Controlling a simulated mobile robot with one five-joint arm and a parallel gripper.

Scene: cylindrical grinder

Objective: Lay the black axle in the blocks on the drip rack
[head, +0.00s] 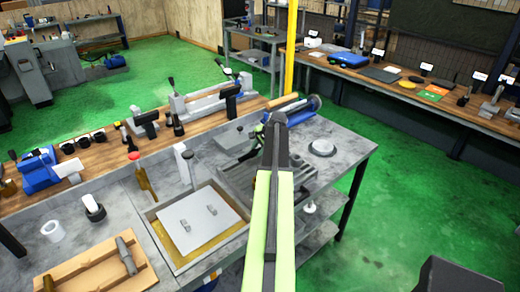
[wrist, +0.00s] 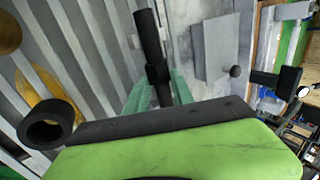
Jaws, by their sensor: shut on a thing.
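My gripper (wrist: 157,90) shows in the wrist view with its green fingers shut on the black axle (wrist: 150,40). The axle is a dark stepped rod, thicker at its upper end in that picture, and its lower part passes between the fingers. In the head view my arm hides most of the gripper, and I cannot make out the axle clearly. The drip rack (head: 180,240) is a pale plate over a yellowish tray on the grey bench. Two small grey blocks (head: 198,217) stand on it, apart, and hold nothing. My gripper is beyond the rack, to its right.
A grey grooved machine table (head: 285,190) lies under my arm; its ridges fill the left of the wrist view, with a black ring (wrist: 45,125). A wooden tray (head: 65,280) holds a grey shaft.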

